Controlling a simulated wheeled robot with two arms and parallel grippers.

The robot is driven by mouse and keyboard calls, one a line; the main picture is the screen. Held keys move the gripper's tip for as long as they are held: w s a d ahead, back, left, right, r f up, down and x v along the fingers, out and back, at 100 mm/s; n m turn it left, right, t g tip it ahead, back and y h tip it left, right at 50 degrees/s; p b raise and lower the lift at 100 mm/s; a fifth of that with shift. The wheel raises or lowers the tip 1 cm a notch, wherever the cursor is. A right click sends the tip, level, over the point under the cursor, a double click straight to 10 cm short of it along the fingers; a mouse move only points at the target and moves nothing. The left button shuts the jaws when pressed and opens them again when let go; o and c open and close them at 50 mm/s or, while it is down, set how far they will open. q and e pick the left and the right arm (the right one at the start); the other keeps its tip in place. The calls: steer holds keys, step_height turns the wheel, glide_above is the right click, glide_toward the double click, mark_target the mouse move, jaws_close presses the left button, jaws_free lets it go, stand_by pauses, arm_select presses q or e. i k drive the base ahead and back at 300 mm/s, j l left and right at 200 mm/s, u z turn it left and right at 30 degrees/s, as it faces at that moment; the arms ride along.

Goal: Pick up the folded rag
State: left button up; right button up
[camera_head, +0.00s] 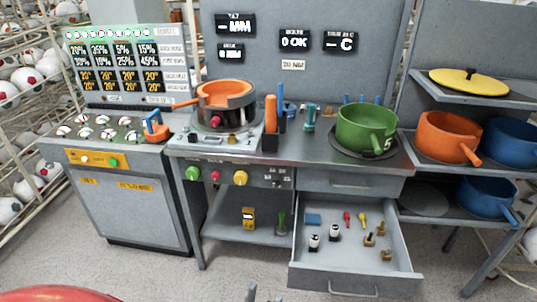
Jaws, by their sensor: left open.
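A small flat blue piece (313,219), which looks like the folded rag, lies at the back left inside the open drawer (350,283). Nothing covers it. My left gripper (263,295) shows only by its grey fingertips at the bottom edge of the head view. It is open, in front of and to the left of the drawer, and apart from the blue piece. My right gripper is not in view.
The drawer also holds two small white-and-black items, a red and a yellow tool, and several brass pieces. A green pot (366,128) stands on the bench above. Orange (447,137) and blue pots (485,196) sit on the right shelves. A lower shelf (225,228) is left of the drawer.

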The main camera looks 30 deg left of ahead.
mark_target(311, 219)
steer(key=i+u, duration=0.1)
steer(key=i, duration=0.8)
steer(key=l, duration=0.1)
